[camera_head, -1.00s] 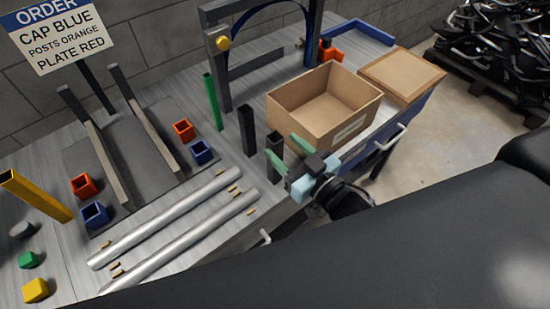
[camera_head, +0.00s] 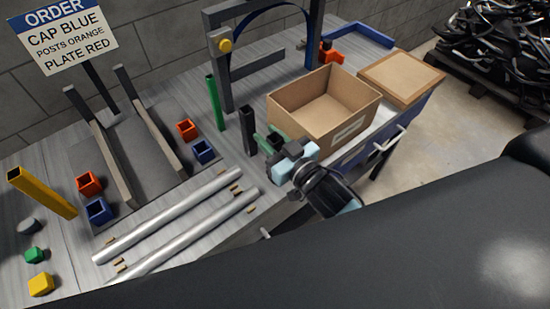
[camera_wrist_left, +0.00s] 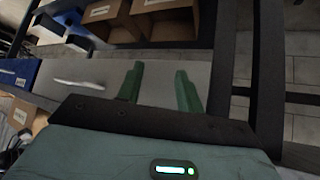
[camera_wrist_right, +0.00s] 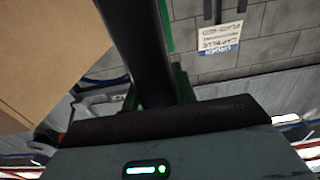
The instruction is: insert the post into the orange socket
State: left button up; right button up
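Two orange sockets stand on the dark base plate: a near one (camera_head: 88,183) and a far one (camera_head: 187,130). Each has a blue socket beside it. My right gripper (camera_head: 270,138) is at the bench's front edge, left of the cardboard box. Its green fingers are closed on a black post (camera_wrist_right: 137,45), which lies between them in the right wrist view. My left gripper (camera_wrist_left: 158,75) is open and empty, outside the head view.
A green post (camera_head: 215,102) and a yellow post (camera_head: 42,192) stand on the bench. Two silver rails (camera_head: 170,215) lie in front of the plate, small brass pieces around them. An open cardboard box (camera_head: 290,105) and a dark frame (camera_head: 222,80) stand behind the right gripper. A sign reads "posts orange".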

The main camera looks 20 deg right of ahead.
grip_shut()
pick_arm(q)
jog(key=shift+d, duration=0.1)
pick_arm(e)
jog(key=shift+r, duration=0.1)
